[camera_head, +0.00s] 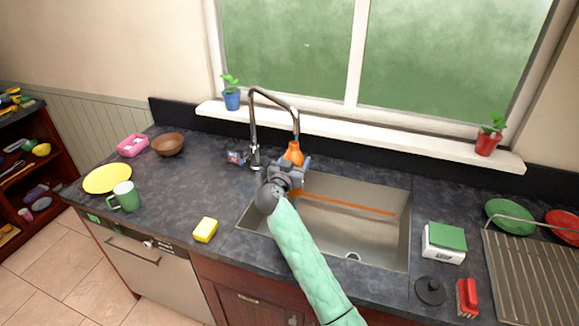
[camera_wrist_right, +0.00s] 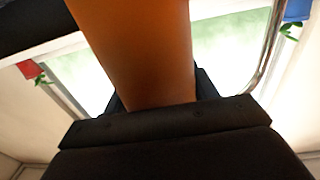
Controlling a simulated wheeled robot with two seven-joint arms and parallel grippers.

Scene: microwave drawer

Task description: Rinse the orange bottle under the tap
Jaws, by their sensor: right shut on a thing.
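The orange bottle (camera_head: 293,154) is held over the left part of the sink (camera_head: 405,225), close to the end of the tap (camera_head: 253,125). Its top shows just below the spout, and I cannot tell whether they touch. My right gripper (camera_head: 288,172) is shut on the bottle. The right wrist view shows the bottle's orange body (camera_wrist_right: 135,50) filling the space between the dark fingers (camera_wrist_right: 160,90). The bottle's lower part is hidden behind the gripper. I see no clear stream of water. My left gripper is not in view.
A yellow sponge (camera_head: 205,230) and a green mug (camera_head: 125,196) stand left of the sink. A white box with a green top (camera_head: 444,242), a black lid (camera_head: 430,291) and a drying rack (camera_head: 520,275) are on the right. The windowsill (camera_head: 360,132) runs behind the tap.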

